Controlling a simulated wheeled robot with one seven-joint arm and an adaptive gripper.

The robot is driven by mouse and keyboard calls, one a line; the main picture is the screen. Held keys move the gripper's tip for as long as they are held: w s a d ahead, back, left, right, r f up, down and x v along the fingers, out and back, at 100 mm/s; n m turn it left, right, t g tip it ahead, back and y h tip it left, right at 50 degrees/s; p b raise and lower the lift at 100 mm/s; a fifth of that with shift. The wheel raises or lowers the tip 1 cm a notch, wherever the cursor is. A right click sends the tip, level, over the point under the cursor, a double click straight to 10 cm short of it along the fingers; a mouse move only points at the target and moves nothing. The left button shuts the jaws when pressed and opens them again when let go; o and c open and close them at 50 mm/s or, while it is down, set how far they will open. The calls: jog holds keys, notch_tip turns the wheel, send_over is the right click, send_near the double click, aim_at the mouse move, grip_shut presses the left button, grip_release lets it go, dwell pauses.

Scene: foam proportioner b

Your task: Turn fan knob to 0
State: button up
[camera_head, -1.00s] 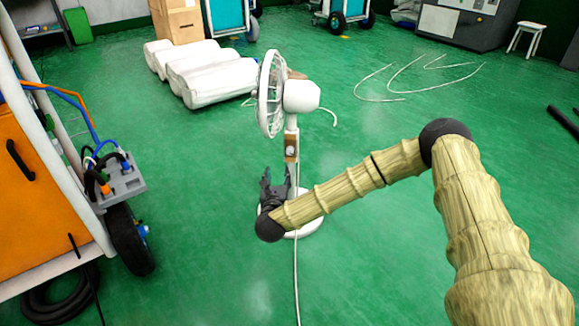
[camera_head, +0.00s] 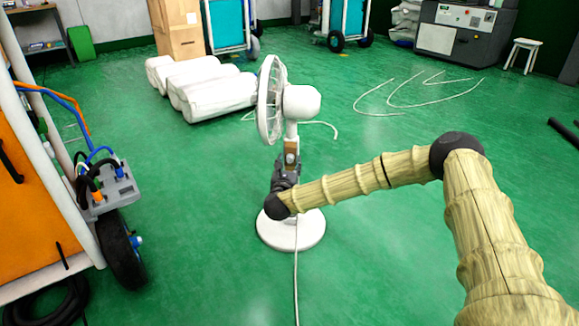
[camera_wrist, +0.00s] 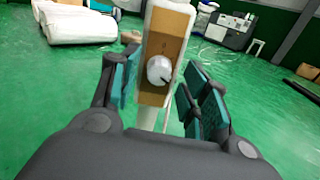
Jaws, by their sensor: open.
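A white standing fan (camera_head: 301,102) stands on a round white base (camera_head: 301,236). Its knob (camera_wrist: 159,70) is a white dial with a dark mark toward its lower right, set on a brown panel (camera_wrist: 178,22) on the post; the knob also shows small in the head view (camera_head: 290,159). No scale numbers are readable. My gripper (camera_wrist: 157,92) is open, with its teal-padded fingers on either side of the panel and the knob between them in the wrist picture. In the head view my gripper (camera_head: 283,172) is at the post just below the knob. I cannot tell whether it touches.
An orange wheeled machine (camera_head: 35,212) with hoses stands at the left. White rolls (camera_head: 215,92) lie behind the fan. The fan's white cord (camera_head: 297,280) runs forward along the floor. The green floor to the right is mostly clear.

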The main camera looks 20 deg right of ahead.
jog(key=shift+w+d, duration=0.25)
jog(key=shift+w, duration=0.4)
jog(key=shift+c, duration=0.3)
grip_shut()
